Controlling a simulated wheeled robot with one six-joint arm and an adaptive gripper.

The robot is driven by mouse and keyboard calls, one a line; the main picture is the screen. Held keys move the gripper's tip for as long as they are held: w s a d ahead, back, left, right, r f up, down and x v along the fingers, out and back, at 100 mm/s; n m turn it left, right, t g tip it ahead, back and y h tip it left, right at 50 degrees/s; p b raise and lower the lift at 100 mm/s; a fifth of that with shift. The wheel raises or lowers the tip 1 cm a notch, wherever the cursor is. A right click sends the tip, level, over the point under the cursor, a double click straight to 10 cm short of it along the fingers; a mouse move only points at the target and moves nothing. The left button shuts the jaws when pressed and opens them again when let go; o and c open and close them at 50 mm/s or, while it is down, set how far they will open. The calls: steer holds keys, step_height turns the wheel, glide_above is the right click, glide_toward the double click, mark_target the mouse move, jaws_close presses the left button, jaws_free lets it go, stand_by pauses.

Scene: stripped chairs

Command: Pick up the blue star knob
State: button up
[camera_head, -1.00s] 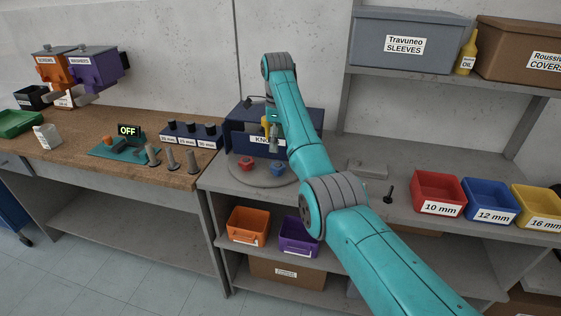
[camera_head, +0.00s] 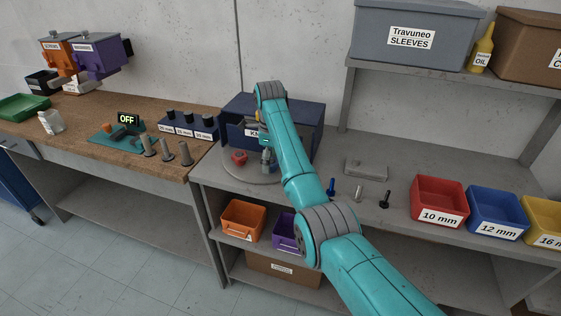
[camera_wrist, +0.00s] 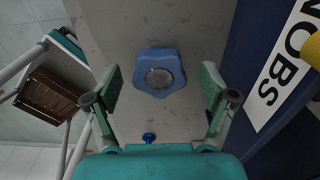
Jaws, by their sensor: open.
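The blue star knob (camera_wrist: 160,73) shows in the wrist view as a rounded star with a round grey centre. It lies on a grey surface, between and slightly beyond the two fingertips of my gripper (camera_wrist: 161,88). My gripper is open and empty, one finger on each side of the knob with gaps to both. In the head view my gripper (camera_head: 266,161) points down over the round grey plate (camera_head: 240,174), and my arm and gripper hide the blue knob there.
A red knob (camera_head: 239,158) sits on the plate left of my gripper. The dark blue KNOBS bin (camera_head: 238,107) stands behind; its label (camera_wrist: 283,72) shows close at right in the wrist view. Small bolts, one blue (camera_head: 331,187), stand right of my arm. Red bin (camera_head: 439,200) is farther right.

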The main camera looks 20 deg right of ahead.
steer(key=shift+a+f, duration=0.1)
steer(key=shift+f, duration=0.35)
steer(key=c, duration=1.3)
steer(key=shift+o, duration=0.2)
